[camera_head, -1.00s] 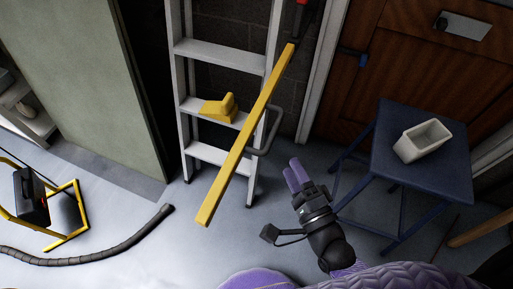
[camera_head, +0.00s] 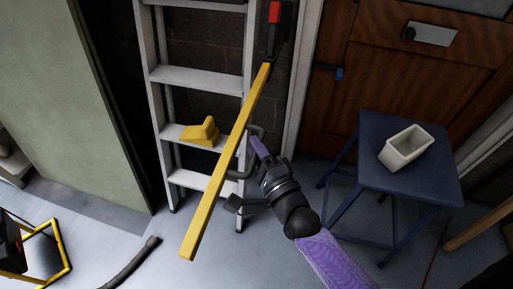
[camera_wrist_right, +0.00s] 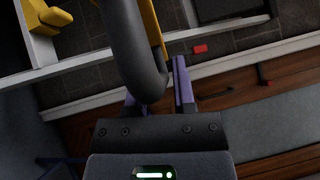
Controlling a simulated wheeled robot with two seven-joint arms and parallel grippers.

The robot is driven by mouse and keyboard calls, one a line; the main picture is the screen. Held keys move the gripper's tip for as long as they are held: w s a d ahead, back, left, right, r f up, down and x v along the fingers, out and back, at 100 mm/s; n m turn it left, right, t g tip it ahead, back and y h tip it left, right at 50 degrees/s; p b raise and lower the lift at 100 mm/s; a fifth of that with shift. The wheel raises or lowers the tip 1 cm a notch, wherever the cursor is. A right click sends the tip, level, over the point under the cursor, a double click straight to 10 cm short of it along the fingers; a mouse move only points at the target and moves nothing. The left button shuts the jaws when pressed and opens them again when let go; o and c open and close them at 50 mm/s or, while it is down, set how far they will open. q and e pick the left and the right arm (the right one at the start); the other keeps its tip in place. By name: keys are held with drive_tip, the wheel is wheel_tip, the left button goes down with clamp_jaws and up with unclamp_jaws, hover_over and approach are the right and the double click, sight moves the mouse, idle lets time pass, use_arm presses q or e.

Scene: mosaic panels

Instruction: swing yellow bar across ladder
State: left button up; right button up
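The yellow bar (camera_head: 226,164) stands slanted in front of the right side of the ladder (camera_head: 201,77), its lower end toward me. A grey bent handle (camera_head: 240,173) is at the bar's right side. It also shows large in the wrist view (camera_wrist_right: 137,50), with a strip of the yellow bar (camera_wrist_right: 152,28) behind it. My right gripper (camera_head: 257,149) is beside the handle, right of the bar. In the wrist view its purple fingers (camera_wrist_right: 158,88) are apart, and the handle's bend partly hides the left one. Whether the handle lies between them is unclear. My left gripper is out of view.
A yellow wedge-shaped block (camera_head: 200,133) sits on a ladder step. A blue stool (camera_head: 405,185) with a pale open box (camera_head: 406,148) stands right, before a wooden door (camera_head: 410,75). A dark hose (camera_head: 130,264) and yellow frame (camera_head: 60,250) lie lower left.

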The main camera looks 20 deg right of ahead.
clamp_jaws()
idle(0.6)
idle(0.5)
